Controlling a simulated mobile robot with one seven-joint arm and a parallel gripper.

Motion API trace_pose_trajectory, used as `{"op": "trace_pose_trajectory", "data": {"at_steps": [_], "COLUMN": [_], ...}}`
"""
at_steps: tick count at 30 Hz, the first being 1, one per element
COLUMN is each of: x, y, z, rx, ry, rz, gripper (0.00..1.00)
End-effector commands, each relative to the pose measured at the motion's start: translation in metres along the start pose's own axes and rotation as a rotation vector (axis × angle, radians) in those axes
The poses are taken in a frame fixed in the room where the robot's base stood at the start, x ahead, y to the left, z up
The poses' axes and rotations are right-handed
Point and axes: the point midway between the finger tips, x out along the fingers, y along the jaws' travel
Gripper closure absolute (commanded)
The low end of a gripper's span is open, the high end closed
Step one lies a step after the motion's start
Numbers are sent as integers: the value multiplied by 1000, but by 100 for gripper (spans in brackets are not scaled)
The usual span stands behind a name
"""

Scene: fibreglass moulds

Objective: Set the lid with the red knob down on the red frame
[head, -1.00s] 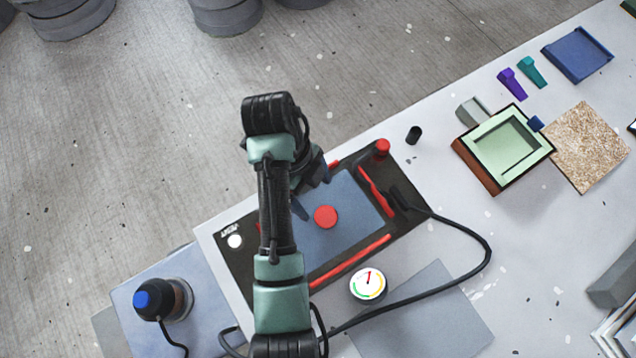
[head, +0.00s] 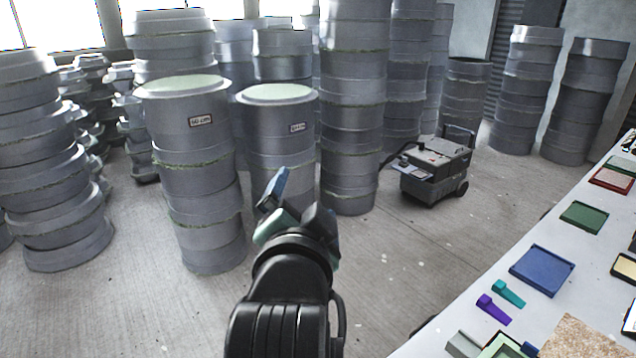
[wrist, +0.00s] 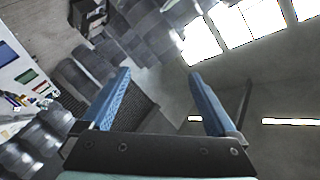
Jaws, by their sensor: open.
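Tall stacks of grey round moulds (head: 195,130) stand on the concrete floor. A grey wheeled machine (head: 436,168) stands behind. The white table (head: 455,308) runs along the right, with a blue tray (head: 541,271), a green tray (head: 584,217) and purple (head: 493,308) and teal (head: 508,293) pieces.

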Motion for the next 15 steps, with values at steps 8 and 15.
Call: {"op": "trace_pose_trajectory", "data": {"at_steps": [8,15], "x": [-136,-196], "y": [-125,-151], "z": [-157,-186], "rx": [-548,-705], "ry": [652,889], "rz": [-362,-397], "gripper": [7,7]}}
